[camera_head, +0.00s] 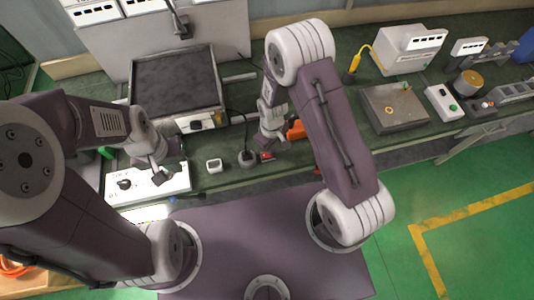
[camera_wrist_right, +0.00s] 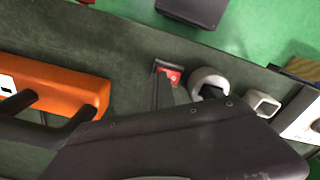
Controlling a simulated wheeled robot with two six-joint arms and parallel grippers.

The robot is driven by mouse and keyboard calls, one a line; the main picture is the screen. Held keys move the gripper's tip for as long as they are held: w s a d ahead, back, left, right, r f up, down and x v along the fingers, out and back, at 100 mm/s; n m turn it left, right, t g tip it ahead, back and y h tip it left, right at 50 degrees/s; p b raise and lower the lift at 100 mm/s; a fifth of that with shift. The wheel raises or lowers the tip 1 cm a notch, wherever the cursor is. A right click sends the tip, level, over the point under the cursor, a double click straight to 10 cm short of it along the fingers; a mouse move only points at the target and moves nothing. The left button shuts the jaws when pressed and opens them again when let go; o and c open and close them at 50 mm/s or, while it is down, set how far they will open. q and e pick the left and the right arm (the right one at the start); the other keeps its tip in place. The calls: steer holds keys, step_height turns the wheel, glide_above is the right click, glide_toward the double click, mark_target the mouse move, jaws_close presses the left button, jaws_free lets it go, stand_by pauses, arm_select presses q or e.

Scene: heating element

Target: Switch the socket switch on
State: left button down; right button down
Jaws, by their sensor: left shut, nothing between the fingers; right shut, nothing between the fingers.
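A small red switch (camera_head: 267,156) sits near the front edge of the green bench. It also shows in the right wrist view (camera_wrist_right: 174,77), in a dark housing. My right gripper (camera_head: 275,142) is shut and empty, low over the bench just behind the switch. My left gripper (camera_head: 161,178) is shut and empty, at the white control box (camera_head: 145,186) with a black knob. The gripper partly hides that box.
A round grey and black piece (camera_head: 247,158) and a small white box (camera_head: 214,166) stand left of the switch. An orange object (camera_head: 297,130) lies to its right. A dark heating plate (camera_head: 176,80) is behind. Further right are a grey plate (camera_head: 394,108) and several instruments.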

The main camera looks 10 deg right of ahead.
steer(key=shift+f+b, duration=0.45)
steer(key=shift+f, duration=0.2)
steer(key=shift+r, duration=0.1)
step_height(320, 180, up, 7)
steer(key=p, duration=0.6)
stand_by(0.5)
